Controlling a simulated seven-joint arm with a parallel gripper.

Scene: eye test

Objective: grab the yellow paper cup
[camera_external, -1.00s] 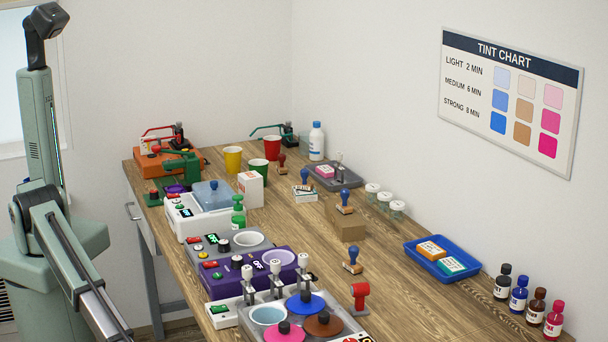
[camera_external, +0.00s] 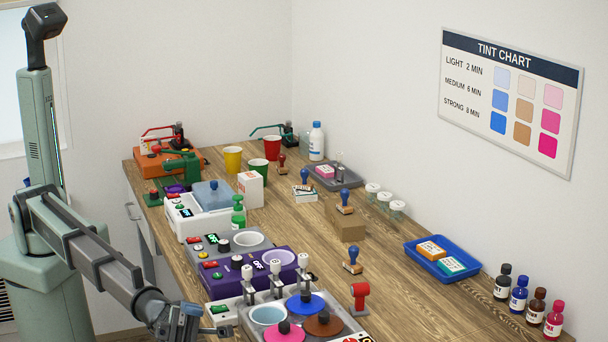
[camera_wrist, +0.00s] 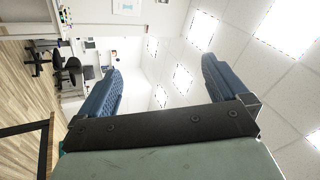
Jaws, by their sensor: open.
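The yellow paper cup (camera_external: 233,160) stands upright near the far end of the wooden table in the external view. A red cup (camera_external: 272,146) stands to its right, and a green cup (camera_external: 258,171) stands nearer and to the right. My gripper (camera_external: 207,322) is low at the near left edge of the table, far from the yellow cup. In the wrist view my gripper (camera_wrist: 164,82) shows two blue fingers wide apart with nothing between them. The wrist view is turned sideways toward the room and ceiling, and no cup shows there.
A white box (camera_external: 250,188) stands just in front of the green cup. A cardboard box (camera_external: 349,231) stands mid-table.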

